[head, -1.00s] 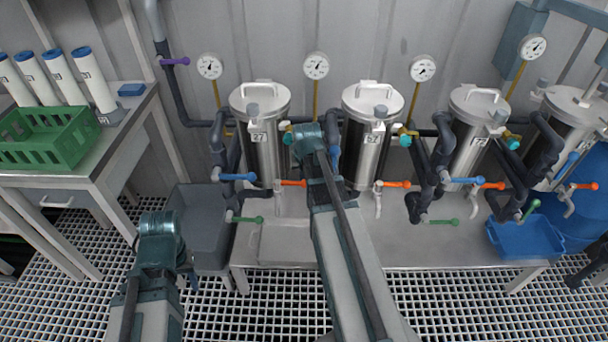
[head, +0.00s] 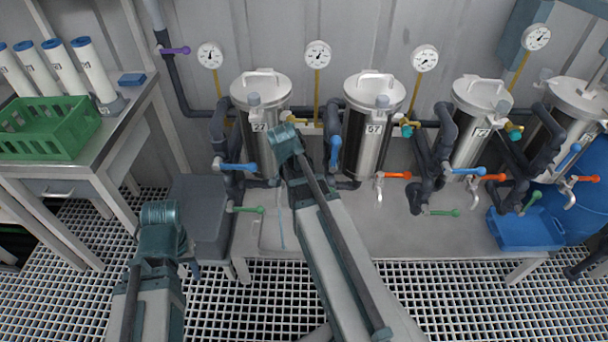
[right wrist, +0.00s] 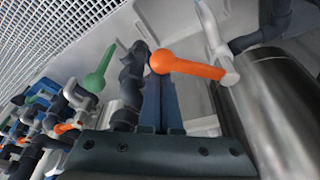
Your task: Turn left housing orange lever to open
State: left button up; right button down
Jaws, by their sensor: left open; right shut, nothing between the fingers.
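The left housing (head: 262,92) is a steel vessel labelled 27, upright at the back of the bench. My right arm hides its orange lever in the head view. In the right wrist view an orange lever (right wrist: 190,66) with a round knob sticks out beside a steel vessel (right wrist: 282,115). My right gripper (right wrist: 158,84) is shut and empty, its blue fingertips close to the knob; contact cannot be told. In the head view the right fingers are hidden behind the wrist. My left gripper (head: 192,267) is open and empty at lower left, over the grated floor, away from the housings.
Other housings, such as the one labelled 57 (head: 372,120), stand to the right with orange, blue and green levers. A grey bin (head: 200,215) stands left of the bench. A thin pale streak shows below housing 27.

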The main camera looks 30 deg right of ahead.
jog(key=a+m, duration=0.2)
jog(key=m, duration=0.1)
jog(key=shift+s+a+g, duration=0.1)
jog(key=shift+s+g, duration=0.2)
jog(key=shift+g, duration=0.1)
jog(key=shift+w+a+m+g, duration=0.1)
jog(key=shift+a+m+g, duration=0.4)
jog(key=shift+a+m, duration=1.4)
jog(key=shift+a+n, duration=0.25)
jog(key=shift+n, duration=0.05)
pick_arm(q)
jog(key=shift+r, duration=0.15)
pick_arm(e)
jog(key=shift+r, duration=0.1)
